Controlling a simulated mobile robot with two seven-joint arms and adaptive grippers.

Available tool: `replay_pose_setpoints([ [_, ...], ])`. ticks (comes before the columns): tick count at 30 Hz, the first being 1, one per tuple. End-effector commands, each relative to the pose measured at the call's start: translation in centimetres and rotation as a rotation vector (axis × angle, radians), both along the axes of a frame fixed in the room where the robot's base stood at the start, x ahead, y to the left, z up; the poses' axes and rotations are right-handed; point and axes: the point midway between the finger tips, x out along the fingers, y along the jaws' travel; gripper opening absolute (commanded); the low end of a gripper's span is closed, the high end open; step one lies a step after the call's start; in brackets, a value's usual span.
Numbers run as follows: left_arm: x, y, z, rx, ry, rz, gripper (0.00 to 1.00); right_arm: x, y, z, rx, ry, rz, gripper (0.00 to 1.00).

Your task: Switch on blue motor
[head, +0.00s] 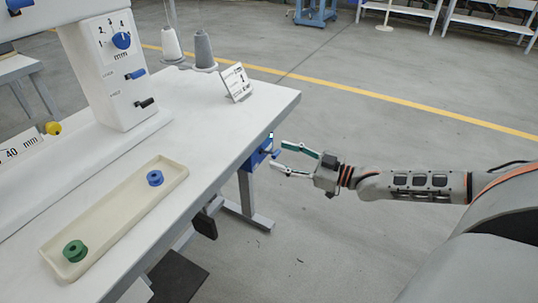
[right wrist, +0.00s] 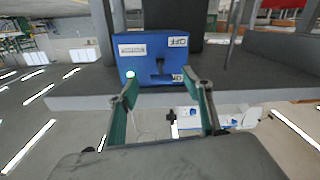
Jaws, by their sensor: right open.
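A blue motor switch box (head: 258,153) is mounted under the right edge of the white table. In the right wrist view, which is upside down, the blue box (right wrist: 147,52) shows OFF and ON labels, a white plate and a dark slot with a lever (right wrist: 160,68). I cannot tell the lever's position for sure. A small bright lamp (right wrist: 130,74) sits at the box's corner. My right gripper (head: 278,156) is open and empty, its fingers pointing at the box's front. In the right wrist view its fingertips (right wrist: 160,82) lie on either side of the lever area, apparently just short of it. My left gripper is not in view.
The white table (head: 225,120) carries a press column (head: 100,75), a cream tray (head: 115,222) with a blue reel (head: 155,178) and a green reel (head: 75,250), thread cones (head: 204,50) and a small sign (head: 237,82).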

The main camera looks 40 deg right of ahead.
Motion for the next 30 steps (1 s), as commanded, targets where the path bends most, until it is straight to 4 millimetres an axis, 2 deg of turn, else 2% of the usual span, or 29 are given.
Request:
replay_pose_setpoints([
  [3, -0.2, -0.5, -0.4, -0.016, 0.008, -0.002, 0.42, 1.3, 0.7, -0.5, 0.000, 0.005, 0.001, 0.50],
  [9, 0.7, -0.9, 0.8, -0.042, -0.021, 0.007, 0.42, 2.8, 1.4, -0.3, 0.000, 0.004, 0.000, 0.50],
  [21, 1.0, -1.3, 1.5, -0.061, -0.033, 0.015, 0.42, 3.3, 1.7, -0.1, 0.000, 0.001, 0.001, 0.50],
  [22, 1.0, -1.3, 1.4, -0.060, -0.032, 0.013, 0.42, 3.3, 1.7, -0.1, 0.000, 0.001, 0.001, 0.47],
  [26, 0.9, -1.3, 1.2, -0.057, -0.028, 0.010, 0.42, 3.3, 1.6, -0.1, 0.000, 0.001, 0.001, 0.13],
  [30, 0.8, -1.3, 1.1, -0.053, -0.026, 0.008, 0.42, 3.3, 1.6, 0.0, -0.001, 0.002, 0.001, 0.11],
])
